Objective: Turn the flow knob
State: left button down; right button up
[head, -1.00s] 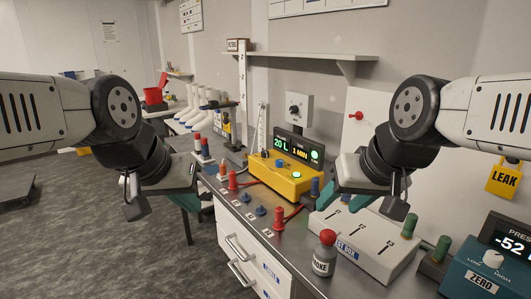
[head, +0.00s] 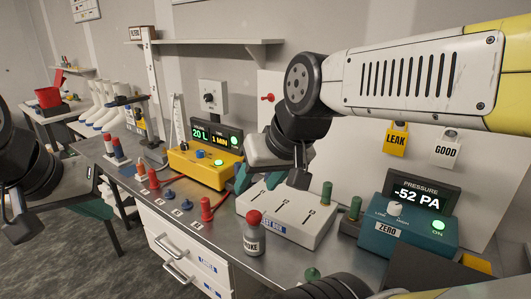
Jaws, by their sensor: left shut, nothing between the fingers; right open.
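A yellow pump unit (head: 195,172) stands on the steel bench, with a dark display reading 20 L and 1 MIN. A small blue knob (head: 200,153) sits on its top and a green lit button (head: 218,162) on its front. A grey wall box (head: 210,97) with a black dial is behind it; no flow label is readable on either. My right gripper (head: 246,183) is open beside the pump's right side in the picture, its teal fingers partly hidden by its own body. My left gripper (head: 98,212) is shut and empty at far left, off the bench's front side.
A white slider box (head: 285,218), a red-capped smoke bottle (head: 253,238) and a teal pressure unit (head: 405,235) reading -52 PA stand to the right. White tubes (head: 100,105) stand back left.

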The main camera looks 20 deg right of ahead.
aim_at(184, 146)
jog(key=i+j+z, duration=0.45)
jog(key=j+z, duration=0.2)
jog(key=j, duration=0.05)
